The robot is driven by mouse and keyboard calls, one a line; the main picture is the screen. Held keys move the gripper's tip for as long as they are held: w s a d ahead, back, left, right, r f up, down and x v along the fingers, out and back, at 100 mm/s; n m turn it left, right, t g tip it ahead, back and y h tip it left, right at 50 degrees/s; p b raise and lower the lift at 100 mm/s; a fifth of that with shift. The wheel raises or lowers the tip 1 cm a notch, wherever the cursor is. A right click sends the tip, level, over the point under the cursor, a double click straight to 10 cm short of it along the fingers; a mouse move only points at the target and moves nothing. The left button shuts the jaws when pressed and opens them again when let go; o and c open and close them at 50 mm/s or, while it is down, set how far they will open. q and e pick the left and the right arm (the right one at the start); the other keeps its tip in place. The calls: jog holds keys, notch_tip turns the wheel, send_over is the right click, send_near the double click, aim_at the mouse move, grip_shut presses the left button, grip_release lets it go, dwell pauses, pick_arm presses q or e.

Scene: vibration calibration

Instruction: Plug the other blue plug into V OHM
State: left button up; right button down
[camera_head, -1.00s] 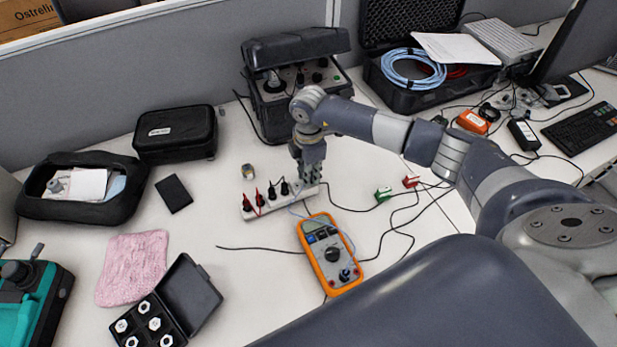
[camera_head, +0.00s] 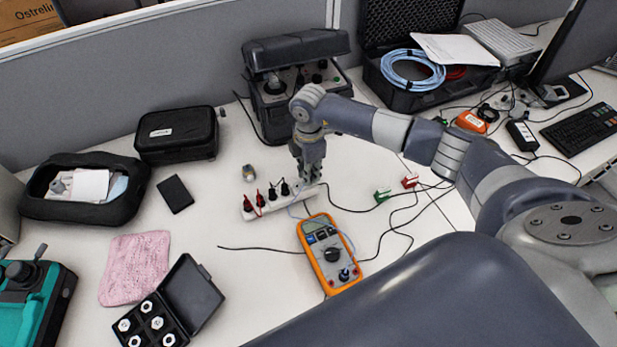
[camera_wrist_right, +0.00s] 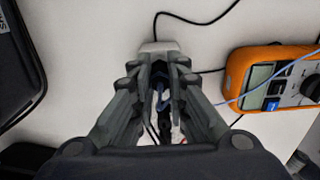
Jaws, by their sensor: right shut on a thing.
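My right gripper (camera_head: 309,184) is at the right end of a white strip (camera_head: 256,214) holding black and red plugs. In the wrist view the fingers (camera_wrist_right: 166,72) are shut around a small dark blue plug (camera_wrist_right: 161,88), mostly hidden between them. A thin blue lead (camera_wrist_right: 242,98) runs from there toward the orange multimeter (camera_head: 311,238), which lies face up to the front right. A blue plug (camera_head: 345,274) sits at the multimeter's lower jacks. The V OHM label is too small to read. I cannot tell whether the held plug still touches the strip. My left gripper is out of view.
Black leads with green (camera_head: 382,195) and red clips (camera_head: 410,182) lie right of the strip. A black instrument case (camera_head: 297,82) stands behind it. A pink cloth (camera_head: 135,267) and an open box of round parts (camera_head: 190,296) lie front left.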

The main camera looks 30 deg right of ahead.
jog(key=shift+r+p, duration=0.35)
jog(key=shift+p, duration=0.05)
dwell(0.5)
jog(key=shift+r+p, duration=1.45)
jog(key=shift+r, duration=0.2)
jog(key=shift+s, duration=0.15)
jog(key=shift+s+r+p, duration=0.1)
jog(key=shift+s+p, duration=0.45)
jog(key=shift+p, duration=0.1)
jog(key=s+p, duration=0.4)
jog(key=s, duration=0.3)
jog(key=s+a+p, duration=0.1)
jog(key=s+p, duration=0.3)
jog(key=s, duration=0.3)
jog(key=s+a+p, duration=0.1)
jog(key=s+p, duration=0.3)
jog(key=s, duration=0.3)
jog(key=shift+r, duration=0.35)
jog(key=s, duration=0.5)
jog(key=shift+a+f, duration=0.1)
jog(key=shift+a, duration=0.05)
jog(key=shift+s+f+b, duration=0.2)
jog(key=shift+f+b, duration=0.2)
jog(key=shift+f, duration=0.45)
jog(key=shift+w+f+b, duration=0.1)
jog(key=shift+f+b, duration=0.35)
jog(key=shift+f, duration=0.35)
